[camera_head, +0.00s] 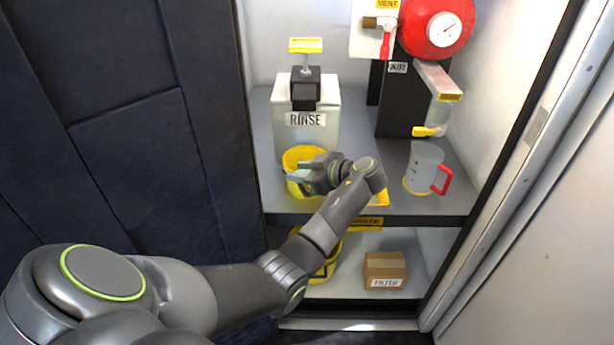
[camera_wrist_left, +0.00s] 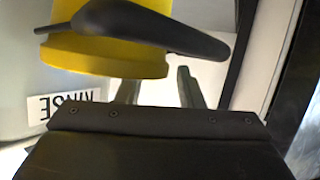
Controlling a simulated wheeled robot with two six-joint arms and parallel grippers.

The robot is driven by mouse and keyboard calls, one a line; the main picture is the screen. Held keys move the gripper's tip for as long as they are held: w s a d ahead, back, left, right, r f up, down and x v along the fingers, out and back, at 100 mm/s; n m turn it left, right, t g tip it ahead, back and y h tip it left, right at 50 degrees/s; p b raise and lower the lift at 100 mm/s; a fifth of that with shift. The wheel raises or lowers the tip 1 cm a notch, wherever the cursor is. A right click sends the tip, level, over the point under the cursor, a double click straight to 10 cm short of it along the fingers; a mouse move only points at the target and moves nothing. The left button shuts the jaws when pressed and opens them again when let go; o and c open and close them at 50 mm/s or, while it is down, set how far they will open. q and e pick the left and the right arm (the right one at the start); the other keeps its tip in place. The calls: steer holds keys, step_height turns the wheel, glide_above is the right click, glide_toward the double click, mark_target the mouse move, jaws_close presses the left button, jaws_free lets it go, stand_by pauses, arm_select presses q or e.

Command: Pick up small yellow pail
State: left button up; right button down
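The small yellow pail (camera_head: 303,156) stands on the upper shelf in front of the white RINSE box, its front partly hidden by my left gripper. My left gripper (camera_head: 299,178) is at the pail's front side in the head view. In the left wrist view the yellow pail (camera_wrist_left: 105,58) fills the upper part, with a dark grey curved bar across it that I cannot identify for certain. The left gripper's fingers (camera_wrist_left: 158,88) stand apart, with a gap between them, close to the pail. Contact cannot be made out. My right gripper is not in view.
The RINSE box (camera_head: 318,135) stands behind the pail. A clear jug with a red handle (camera_head: 424,168) stands to the right, under a yellow-tipped spout (camera_head: 430,131). Below, a yellow bucket (camera_head: 328,262), partly behind my arm, and a carton (camera_head: 385,266) sit on the lower shelf.

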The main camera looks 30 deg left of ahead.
arm_select(q)
jaws_close()
steer(key=shift+s+d, duration=0.1)
stand_by(1.2)
